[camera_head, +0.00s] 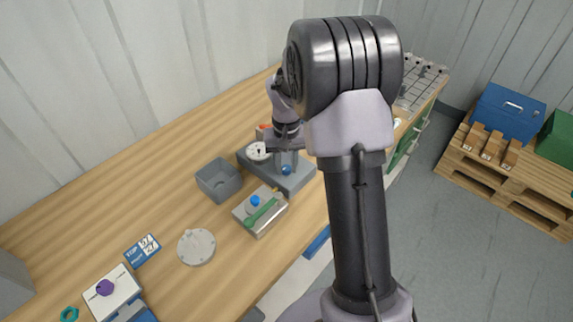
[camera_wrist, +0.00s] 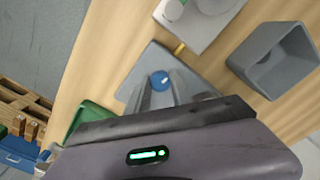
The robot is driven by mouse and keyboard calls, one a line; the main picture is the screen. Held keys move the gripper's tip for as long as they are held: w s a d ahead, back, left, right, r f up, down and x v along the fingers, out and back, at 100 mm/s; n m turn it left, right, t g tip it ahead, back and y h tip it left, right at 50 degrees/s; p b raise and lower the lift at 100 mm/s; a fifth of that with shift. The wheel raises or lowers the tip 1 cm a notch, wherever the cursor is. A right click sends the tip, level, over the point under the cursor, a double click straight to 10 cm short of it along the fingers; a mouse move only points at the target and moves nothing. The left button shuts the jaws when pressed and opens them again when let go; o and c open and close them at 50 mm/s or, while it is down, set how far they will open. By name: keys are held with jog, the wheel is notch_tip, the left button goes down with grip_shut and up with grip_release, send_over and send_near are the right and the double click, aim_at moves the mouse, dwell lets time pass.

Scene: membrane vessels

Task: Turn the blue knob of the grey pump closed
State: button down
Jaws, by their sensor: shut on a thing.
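The grey pump (camera_head: 301,180) sits on the wooden bench, beyond the pale box with the green handle. A white round gauge (camera_head: 257,151) stands at its left end. Its blue knob (camera_head: 286,170) is on top, and it also shows in the wrist view (camera_wrist: 159,80) with a pale mark on its face. My gripper (camera_head: 286,163) points down over the pump and is shut on the blue knob. In the wrist view its fingers (camera_wrist: 161,92) reach to the knob and hide part of it. The pump's body (camera_wrist: 150,61) is partly covered by the gripper.
An open grey bin (camera_head: 219,181) stands left of the pump. The pale box (camera_head: 262,227) with another blue knob (camera_head: 255,200) and a green handle (camera_head: 261,212) is close in front. A round grey lid (camera_head: 196,247) and blue sign (camera_head: 142,251) lie nearer.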

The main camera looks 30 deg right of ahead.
jog(key=m, duration=0.8)
jog(key=shift+w+a+m+b, duration=0.1)
jog(key=shift+m+b, duration=0.2)
jog(key=shift+m, duration=0.1)
jog(key=m, duration=0.4)
jog(key=shift+b, duration=0.4)
jog(key=shift+m+b, duration=0.3)
jog(key=shift+m, duration=1.8)
jog(key=shift+w, duration=0.1)
jog(key=c, duration=1.1)
grip_release()
jog(key=shift+r, duration=0.1)
